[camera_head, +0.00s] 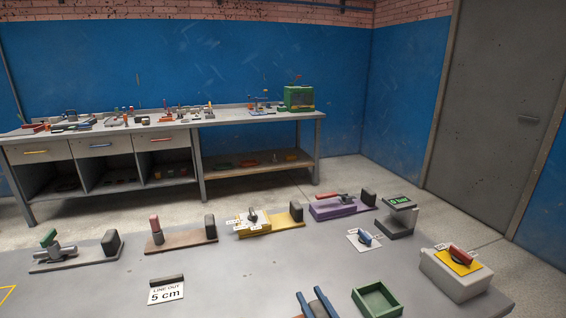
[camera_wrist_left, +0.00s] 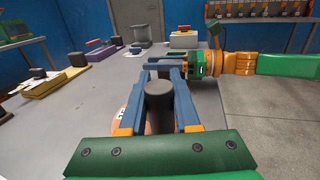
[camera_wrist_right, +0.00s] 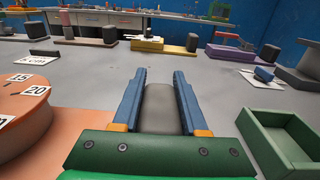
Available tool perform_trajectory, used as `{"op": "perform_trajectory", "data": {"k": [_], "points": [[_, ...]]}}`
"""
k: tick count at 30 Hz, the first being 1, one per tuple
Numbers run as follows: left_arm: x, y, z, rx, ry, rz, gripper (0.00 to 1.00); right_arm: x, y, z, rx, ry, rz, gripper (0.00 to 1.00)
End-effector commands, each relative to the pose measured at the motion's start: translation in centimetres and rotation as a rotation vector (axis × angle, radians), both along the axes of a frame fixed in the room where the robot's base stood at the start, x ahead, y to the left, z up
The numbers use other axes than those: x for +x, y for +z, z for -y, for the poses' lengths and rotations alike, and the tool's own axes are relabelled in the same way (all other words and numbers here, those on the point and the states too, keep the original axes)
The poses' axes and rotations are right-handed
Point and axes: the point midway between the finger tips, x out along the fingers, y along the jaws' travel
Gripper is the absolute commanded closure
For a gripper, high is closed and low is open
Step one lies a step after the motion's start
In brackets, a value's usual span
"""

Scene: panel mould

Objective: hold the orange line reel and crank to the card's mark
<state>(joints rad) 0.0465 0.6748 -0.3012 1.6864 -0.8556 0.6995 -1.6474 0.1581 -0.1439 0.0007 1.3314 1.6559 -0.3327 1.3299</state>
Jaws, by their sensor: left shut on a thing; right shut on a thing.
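The orange reel (camera_wrist_right: 25,120) shows at the left of the right wrist view, a round drum with white number labels including 15 and 20. My right gripper (camera_wrist_right: 160,95) is shut on a grey block (camera_wrist_right: 162,112) beside the reel; its fingertips also show in the head view (camera_head: 316,303). My left gripper (camera_wrist_left: 158,75) is shut on a dark grey round-topped knob (camera_wrist_left: 158,100), with a little orange and a white label visible beneath. The reel is out of the head view. The card (camera_head: 166,293) reads "LINE OUT 5 cm". The reel's pointer reading is hidden.
A green open tray (camera_head: 377,300) stands just right of my right gripper. Several other fixtures line the table's far side, among them a yellow one (camera_head: 285,222) and a grey box (camera_head: 455,280) at right. Bare table (camera_head: 240,275) lies between card and tray.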

Motion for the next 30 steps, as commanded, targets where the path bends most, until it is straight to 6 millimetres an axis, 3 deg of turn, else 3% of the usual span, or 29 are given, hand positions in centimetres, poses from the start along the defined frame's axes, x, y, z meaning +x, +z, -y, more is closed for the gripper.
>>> {"op": "perform_trajectory", "data": {"k": [4,5,8,19,30], "points": [[0.1,0.0,0.0,0.001,0.003,0.001,1.00,-0.1,-0.1,-0.1,0.001,0.005,-0.001,1.00],[0.1,0.0,0.0,0.001,0.003,0.001,0.64,-0.1,-0.1,-0.1,0.001,0.005,-0.001,1.00],[0.1,0.0,0.0,0.001,0.003,0.001,0.39,-0.1,-0.1,-0.1,0.001,0.004,-0.001,1.00],[-0.5,-0.1,-0.8,0.001,0.003,-0.003,0.39,0.0,-0.1,0.0,0.001,0.001,-0.001,1.00],[-5.6,-0.1,-8.7,0.002,0.003,-0.002,0.39,0.0,-0.1,0.0,0.001,0.000,-0.001,1.00]]}}
